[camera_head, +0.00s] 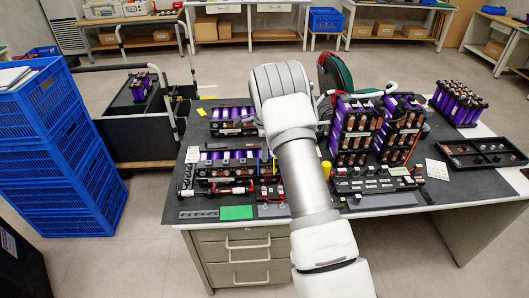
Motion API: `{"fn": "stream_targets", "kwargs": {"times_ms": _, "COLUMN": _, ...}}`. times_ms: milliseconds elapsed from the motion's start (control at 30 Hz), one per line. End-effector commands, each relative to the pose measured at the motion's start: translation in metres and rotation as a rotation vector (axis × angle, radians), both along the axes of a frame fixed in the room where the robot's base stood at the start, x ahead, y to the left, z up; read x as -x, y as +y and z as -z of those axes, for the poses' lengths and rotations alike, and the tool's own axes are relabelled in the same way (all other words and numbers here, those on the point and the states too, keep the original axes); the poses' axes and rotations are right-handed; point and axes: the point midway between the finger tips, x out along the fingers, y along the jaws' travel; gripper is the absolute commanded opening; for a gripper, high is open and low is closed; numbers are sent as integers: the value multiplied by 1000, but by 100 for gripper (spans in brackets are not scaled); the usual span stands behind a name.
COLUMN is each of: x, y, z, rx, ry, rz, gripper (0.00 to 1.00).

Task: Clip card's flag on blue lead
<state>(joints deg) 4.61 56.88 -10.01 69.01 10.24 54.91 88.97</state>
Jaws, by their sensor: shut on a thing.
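My gripper is not in view; my white and grey arm reaches over the middle of the bench and hides what is behind it. A white card (437,169) lies on the right part of the dark bench top. A smaller white card (192,154) lies at the left edge. A small yellow piece (201,112) lies at the back left, and a yellow upright piece (326,169) stands just right of my arm. I cannot make out a flag.
Purple cell packs with copper bars (354,130) stand upright on the right; flatter packs (228,158) lie on the left. A black tray (482,152) is at the right end. A green mat (236,212) lies at the front. Blue crates (50,145) stack at the left.

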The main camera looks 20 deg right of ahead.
Motion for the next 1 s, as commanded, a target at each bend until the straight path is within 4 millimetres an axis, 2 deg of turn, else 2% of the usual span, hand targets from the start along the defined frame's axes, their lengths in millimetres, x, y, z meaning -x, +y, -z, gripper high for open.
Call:
{"fn": "stream_targets", "kwargs": {"times_ms": 67, "x": 1, "y": 0, "z": 1, "rx": -1, "ry": 2, "rz": 0, "gripper": 0}}
{"fn": "stream_targets", "kwargs": {"times_ms": 100, "x": 1, "y": 0, "z": 1, "rx": -1, "ry": 2, "rz": 0, "gripper": 20}}
{"fn": "stream_targets", "kwargs": {"times_ms": 300, "x": 0, "y": 0, "z": 1, "rx": -1, "ry": 2, "rz": 0, "gripper": 53}}
{"fn": "stream_targets", "kwargs": {"times_ms": 667, "x": 0, "y": 0, "z": -4, "rx": 0, "ry": 0, "rz": 0, "gripper": 53}}
{"fn": "stream_targets", "kwargs": {"times_ms": 1000, "x": 0, "y": 0, "z": -36, "rx": 0, "ry": 0, "rz": 0, "gripper": 53}}
